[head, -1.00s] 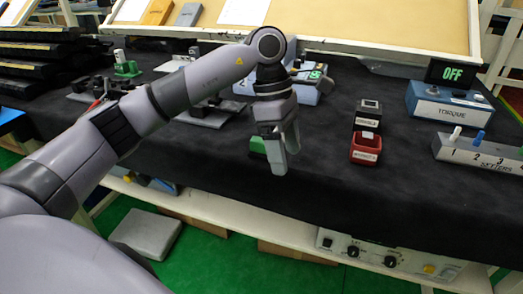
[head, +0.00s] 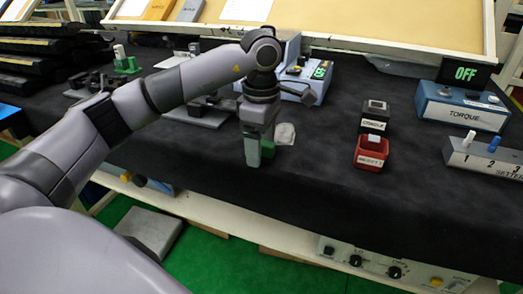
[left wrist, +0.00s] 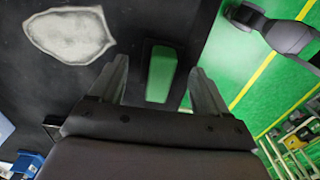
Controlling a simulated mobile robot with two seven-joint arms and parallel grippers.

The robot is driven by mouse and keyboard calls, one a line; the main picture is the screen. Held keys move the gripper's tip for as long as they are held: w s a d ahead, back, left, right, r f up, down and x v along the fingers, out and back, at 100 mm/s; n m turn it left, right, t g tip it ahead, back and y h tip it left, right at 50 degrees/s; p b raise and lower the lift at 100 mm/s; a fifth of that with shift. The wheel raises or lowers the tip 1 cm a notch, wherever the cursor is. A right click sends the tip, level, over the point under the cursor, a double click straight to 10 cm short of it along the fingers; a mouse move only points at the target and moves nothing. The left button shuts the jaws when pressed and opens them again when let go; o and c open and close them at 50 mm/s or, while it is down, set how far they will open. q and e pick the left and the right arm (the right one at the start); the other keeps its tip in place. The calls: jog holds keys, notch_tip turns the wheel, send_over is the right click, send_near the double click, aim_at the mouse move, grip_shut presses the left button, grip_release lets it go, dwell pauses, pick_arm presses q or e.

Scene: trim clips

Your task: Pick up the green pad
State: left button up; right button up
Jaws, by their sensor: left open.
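The green pad (head: 269,149) lies on the black-covered bench near its front edge, partly hidden behind my left gripper (head: 258,158) in the head view. In the left wrist view the green pad (left wrist: 161,75) is a long green block with a dark border, seen between the two fingers. My left gripper (left wrist: 158,72) is open and points down, with a finger to each side of the pad in that view. The fingers hold nothing; whether they touch the pad cannot be told. My right gripper is not in view.
A pale grey patch (head: 285,133) lies beside the pad. A red bin (head: 371,152) and a black bin (head: 375,117) stand to the right, near the torque box (head: 460,108). A blue-grey device (head: 293,75) stands behind. The bench front edge is close.

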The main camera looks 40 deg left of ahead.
pick_arm(q)
jog(key=c, duration=1.1)
jog(key=shift+c, duration=0.7)
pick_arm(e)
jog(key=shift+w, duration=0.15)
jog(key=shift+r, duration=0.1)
pick_arm(q)
jog(key=shift+r, duration=0.1)
notch_tip(320, 180, up, 20)
jog(key=p, duration=0.5)
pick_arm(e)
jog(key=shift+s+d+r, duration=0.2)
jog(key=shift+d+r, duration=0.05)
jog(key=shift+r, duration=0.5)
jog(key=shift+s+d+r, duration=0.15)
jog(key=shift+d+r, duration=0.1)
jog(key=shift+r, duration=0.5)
